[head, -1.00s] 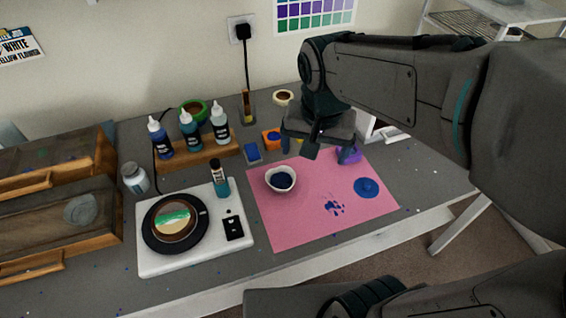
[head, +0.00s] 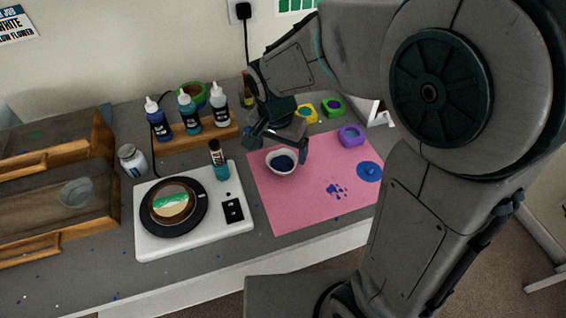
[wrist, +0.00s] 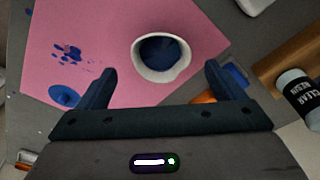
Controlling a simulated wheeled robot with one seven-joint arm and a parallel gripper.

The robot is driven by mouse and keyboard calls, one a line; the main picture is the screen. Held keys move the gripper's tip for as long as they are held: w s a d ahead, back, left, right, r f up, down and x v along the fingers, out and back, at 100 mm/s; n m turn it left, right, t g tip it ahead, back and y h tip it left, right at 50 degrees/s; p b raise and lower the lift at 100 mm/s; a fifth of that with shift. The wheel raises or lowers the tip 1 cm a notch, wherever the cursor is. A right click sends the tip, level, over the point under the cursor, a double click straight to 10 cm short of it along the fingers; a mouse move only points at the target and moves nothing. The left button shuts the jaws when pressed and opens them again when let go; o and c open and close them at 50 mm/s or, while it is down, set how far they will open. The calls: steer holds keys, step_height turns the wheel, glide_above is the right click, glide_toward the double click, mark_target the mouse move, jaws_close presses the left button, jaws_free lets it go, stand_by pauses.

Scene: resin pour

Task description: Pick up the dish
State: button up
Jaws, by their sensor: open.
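A small white dish (head: 281,168) with a slight pouring lip and dark blue contents stands upright on a pink mat (head: 282,212). It also shows in the wrist view (wrist: 145,69), ahead of the fingers and roughly centred between them. My gripper (head: 277,150) is open and empty, just behind and above the dish in the head view. In the wrist view my gripper (wrist: 160,72) has one finger on each side of the dish's line, with no visible contact.
A white turntable unit (head: 150,243), a teal bottle (head: 220,168) and a wooden bottle rack (head: 192,139) stand left of the mat. A clear round dish (head: 76,192) rests in the left wooden tray.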

mark_target(282, 166)
steer(key=shift+w+d+f+p, duration=0.1)
steer(key=shift+w+f, duration=0.05)
steer(key=shift+f, duration=0.7)
steer(key=shift+w+d+f+p, duration=0.1)
steer(key=shift+w+f, duration=0.05)
steer(key=shift+f, duration=0.75)
steer(key=shift+w+f+p, duration=0.1)
steer(key=shift+w+f, duration=0.05)
steer(key=shift+f, duration=0.7)
steer(key=shift+c, duration=0.3)
steer(key=c, duration=0.9)
